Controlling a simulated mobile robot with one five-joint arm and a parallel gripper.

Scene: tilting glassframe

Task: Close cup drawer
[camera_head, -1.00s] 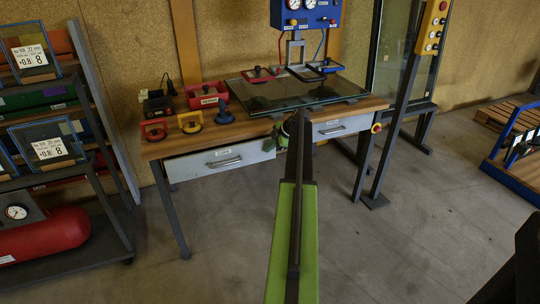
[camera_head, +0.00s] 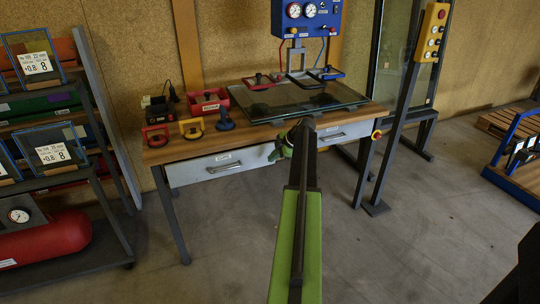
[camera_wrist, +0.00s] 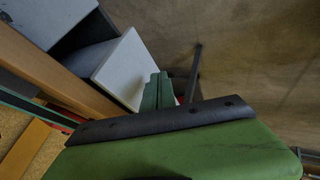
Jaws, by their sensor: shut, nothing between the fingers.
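The workbench has two light grey drawers under its wooden top, a left drawer (camera_head: 222,166) and a right drawer (camera_head: 344,133). Each has a bar handle and a small label that I cannot read, so I cannot tell which is the cup drawer. My green gripper (camera_head: 281,150) is low in front of the bench, by the left drawer's right end. In the wrist view, my fingers (camera_wrist: 158,92) are together and empty, beside a pale drawer panel (camera_wrist: 122,68) that juts out past the wooden bench edge. I cannot tell whether they touch it.
A glass pane (camera_head: 300,98) lies on the bench. Red, yellow and blue suction cups (camera_head: 192,127) and a red bin (camera_head: 208,101) stand at its left. A shelf rack (camera_head: 105,115) is at left. A post with a yellow button box (camera_head: 431,32) stands at right. The front floor is clear.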

